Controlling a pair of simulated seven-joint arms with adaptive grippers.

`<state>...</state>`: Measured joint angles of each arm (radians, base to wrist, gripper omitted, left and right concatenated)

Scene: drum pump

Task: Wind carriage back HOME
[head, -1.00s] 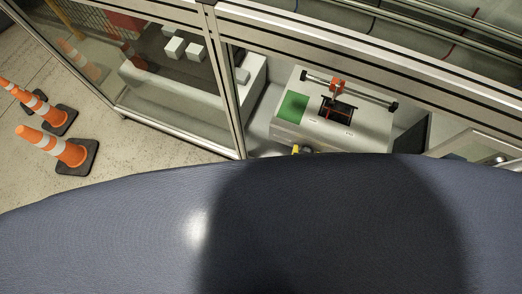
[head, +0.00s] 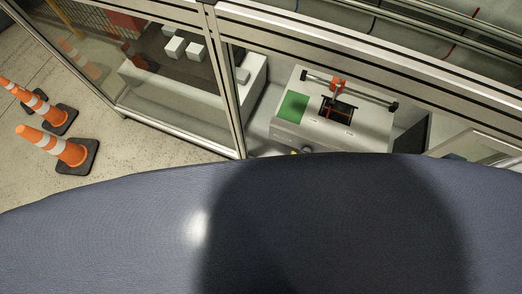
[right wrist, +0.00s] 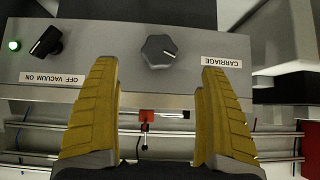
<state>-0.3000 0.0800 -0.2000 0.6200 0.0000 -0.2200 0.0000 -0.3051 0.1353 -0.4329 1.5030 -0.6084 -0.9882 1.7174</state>
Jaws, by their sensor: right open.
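In the right wrist view a grey faceted knob (right wrist: 158,50) sits on the panel near the CARRIAGE label (right wrist: 222,62). My right gripper (right wrist: 157,68) is open, its yellow fingers on either side of the knob in the picture and apart from it. Whether they reach its depth is unclear. In the head view the orange carriage (head: 338,85) is on the rail (head: 372,95), nearer its left end, behind the black framed plate (head: 338,108). The knob also shows there (head: 307,149), at the front of the machine. My left gripper is out of view.
A VACUUM switch (right wrist: 46,42) and a lit green lamp (right wrist: 13,45) are left of the knob in the wrist view. A green pad (head: 293,106) lies on the machine top. Metal frame bars (head: 229,90) and a large dark rounded surface border the machine in the head view.

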